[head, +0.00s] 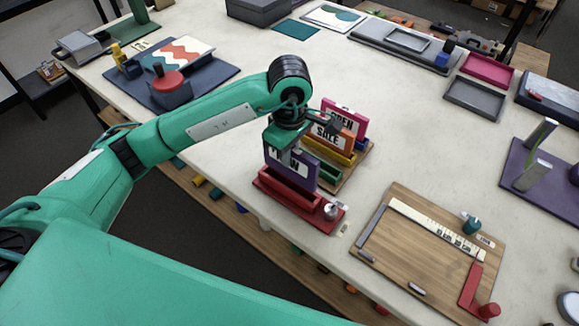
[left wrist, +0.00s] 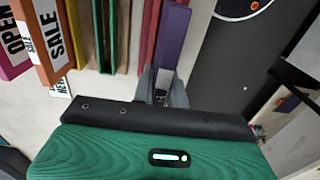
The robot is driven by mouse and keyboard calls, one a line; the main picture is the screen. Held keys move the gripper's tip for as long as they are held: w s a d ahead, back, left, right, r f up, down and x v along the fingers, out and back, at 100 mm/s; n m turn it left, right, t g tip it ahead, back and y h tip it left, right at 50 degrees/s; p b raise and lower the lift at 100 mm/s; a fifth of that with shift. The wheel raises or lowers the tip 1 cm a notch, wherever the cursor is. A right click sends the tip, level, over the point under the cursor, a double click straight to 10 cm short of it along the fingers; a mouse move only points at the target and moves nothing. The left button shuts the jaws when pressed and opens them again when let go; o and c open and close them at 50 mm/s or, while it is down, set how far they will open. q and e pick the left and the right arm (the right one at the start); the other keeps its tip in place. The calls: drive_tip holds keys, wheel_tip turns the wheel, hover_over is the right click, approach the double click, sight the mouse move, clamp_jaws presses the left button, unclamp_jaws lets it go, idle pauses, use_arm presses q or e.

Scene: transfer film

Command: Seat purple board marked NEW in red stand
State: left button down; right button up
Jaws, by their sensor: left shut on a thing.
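The purple board (head: 306,174) with a white label, partly hidden by my gripper, stands about upright at the red stand (head: 312,208). Its lower edge meets the stand's trough; I cannot tell how deep it sits. My left gripper (head: 289,141) is shut on the board's upper part. In the left wrist view the fingers (left wrist: 163,86) pinch the purple board (left wrist: 173,42), with a red strip of the stand (left wrist: 149,32) beside it. My right gripper is not in view.
Just behind, an orange SALE board (head: 326,136) and a pink OPEN board (head: 352,119) stand close by, near a green stand (head: 322,171). A wooden board with a ruler (head: 425,221) lies to the right. The table's front edge is close to the red stand.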

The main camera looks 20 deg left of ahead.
sight(289, 171)
use_arm(q)
wheel_tip(289, 171, down, 3)
drive_tip(key=shift+r, duration=0.1)
wheel_tip(289, 171, down, 4)
drive_tip(key=shift+r+p, duration=0.15)
drive_tip(key=shift+p, duration=0.7)
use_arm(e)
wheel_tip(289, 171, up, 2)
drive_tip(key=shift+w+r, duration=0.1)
use_arm(q)
drive_tip(key=shift+f+b, duration=0.25)
drive_tip(key=shift+b, duration=0.05)
drive_tip(key=c, duration=1.4)
unclamp_jaws()
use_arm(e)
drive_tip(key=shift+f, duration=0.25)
use_arm(q)
drive_tip(key=shift+r, duration=0.1)
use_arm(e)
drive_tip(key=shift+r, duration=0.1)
